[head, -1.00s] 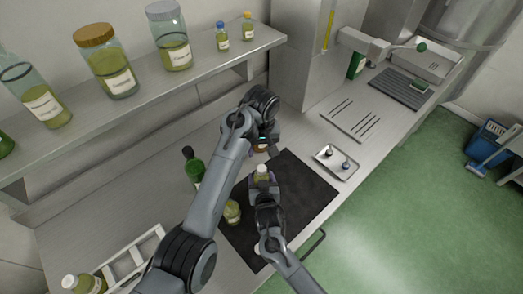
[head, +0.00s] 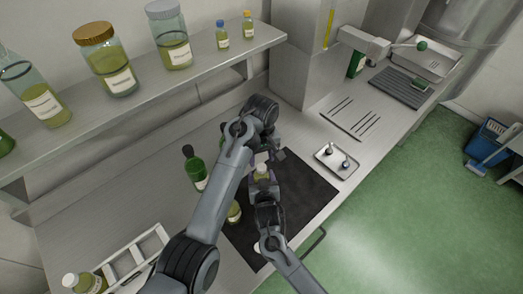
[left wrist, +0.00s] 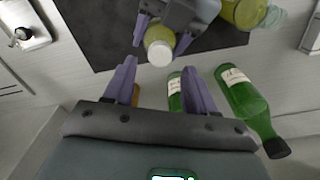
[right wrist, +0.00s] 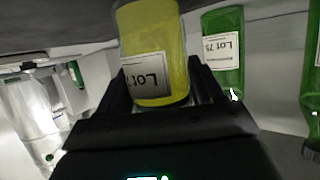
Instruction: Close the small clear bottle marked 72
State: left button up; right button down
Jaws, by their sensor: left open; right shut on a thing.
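The small clear bottle (head: 262,174) holds yellow-green oil and stands upright over the dark mat, with a white cap on its top; the left wrist view shows the white top (left wrist: 160,53) too. I cannot tell how firmly the cap sits. My right gripper (head: 263,187) is shut on the bottle. In the right wrist view its label (right wrist: 147,77) reads "Lot 7", with the rest hidden or cut off. My left gripper (left wrist: 163,85) is open and empty. It is close to the white cap, with its fingers apart and not touching it.
Green bottles stand behind, one at the mat's left (head: 195,168) and another in the left wrist view (left wrist: 175,92). A second oil bottle (head: 234,212) stands on the mat (head: 305,190). A metal tray (head: 326,165) with two small stoppers lies right. A white rack (head: 122,262) stands front left.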

aim_at(262, 167)
pick_arm(q)
jog(key=shift+f, duration=2.4)
grip_shut()
jog(key=m, duration=0.7)
jog(key=shift+m, duration=0.3)
jog(key=m, duration=0.2)
jog(key=shift+m, duration=0.3)
jog(key=m, duration=0.5)
jog(key=shift+o, duration=0.2)
grip_release()
